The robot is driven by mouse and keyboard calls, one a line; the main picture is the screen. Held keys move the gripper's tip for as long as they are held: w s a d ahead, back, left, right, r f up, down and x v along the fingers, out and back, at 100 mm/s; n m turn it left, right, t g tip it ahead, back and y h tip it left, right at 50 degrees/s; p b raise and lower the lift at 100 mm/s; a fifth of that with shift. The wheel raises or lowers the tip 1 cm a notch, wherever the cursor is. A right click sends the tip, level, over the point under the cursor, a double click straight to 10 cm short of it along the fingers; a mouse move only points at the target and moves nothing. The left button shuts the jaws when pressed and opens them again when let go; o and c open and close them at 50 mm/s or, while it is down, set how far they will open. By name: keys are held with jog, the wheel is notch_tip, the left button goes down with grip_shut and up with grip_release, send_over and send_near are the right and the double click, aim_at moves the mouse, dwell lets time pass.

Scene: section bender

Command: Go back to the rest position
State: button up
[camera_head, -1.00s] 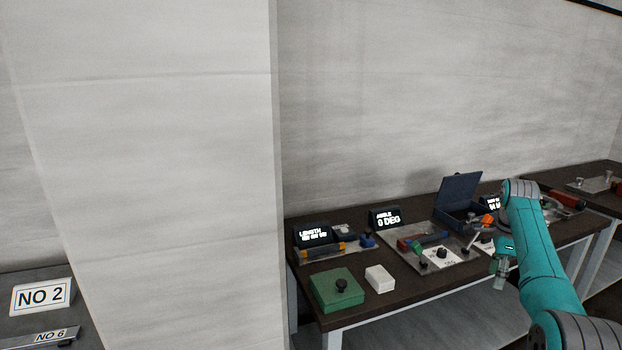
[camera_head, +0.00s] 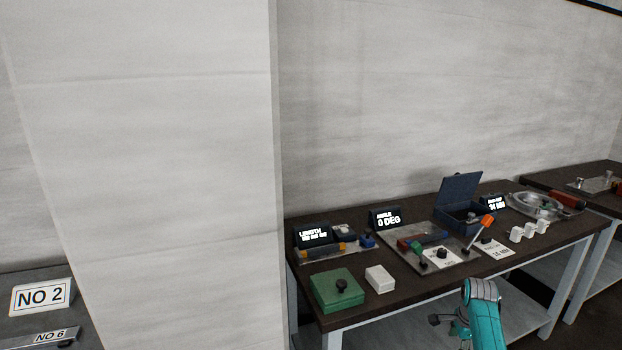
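My teal arm is at the lower right of the head view, in front of the bench's front edge. My gripper (camera_head: 437,321) shows only as a small dark part beside the arm's end, low in the picture. It is apart from everything on the bench. Its fingers are too small and partly hidden, so I cannot tell whether it is open or shut.
The dark bench (camera_head: 410,291) carries a green box (camera_head: 337,291), a white block (camera_head: 380,279), an open blue box (camera_head: 459,191), an orange-handled lever (camera_head: 487,222), white pieces (camera_head: 528,231) and a round metal device (camera_head: 540,206). A wall panel (camera_head: 160,170) stands left.

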jog(key=s+a+f+n+t, duration=0.2)
jog(key=s+a+f, duration=0.35)
jog(key=f, duration=0.35)
jog(key=s+a+f+n+t, duration=0.1)
jog(key=s+a+f+n, duration=0.25)
jog(key=s+f, duration=0.45)
jog(key=s+a+f+n+t, duration=0.2)
jog(key=s+a, duration=0.2)
jog(key=s, duration=0.4)
jog(key=s+a+f+n+t, duration=0.1)
jog(key=s+a+f+n, duration=0.2)
jog(key=s, duration=0.6)
jog(key=s+a+r+n+t, duration=0.15)
jog(key=s+a+r, duration=0.25)
jog(key=s, duration=0.7)
jog(key=s+a+r+n+t, duration=0.2)
jog(key=s+r+n, duration=0.1)
jog(key=s+r, duration=0.7)
jog(key=s+a+r+n+t, duration=0.2)
jog(key=s+r, duration=0.8)
jog(key=r, duration=0.8)
jog(key=shift+s+a+r+n+t+y, duration=0.15)
jog(key=shift+s+r+n+t+y, duration=0.15)
jog(key=shift+n+t, duration=0.55)
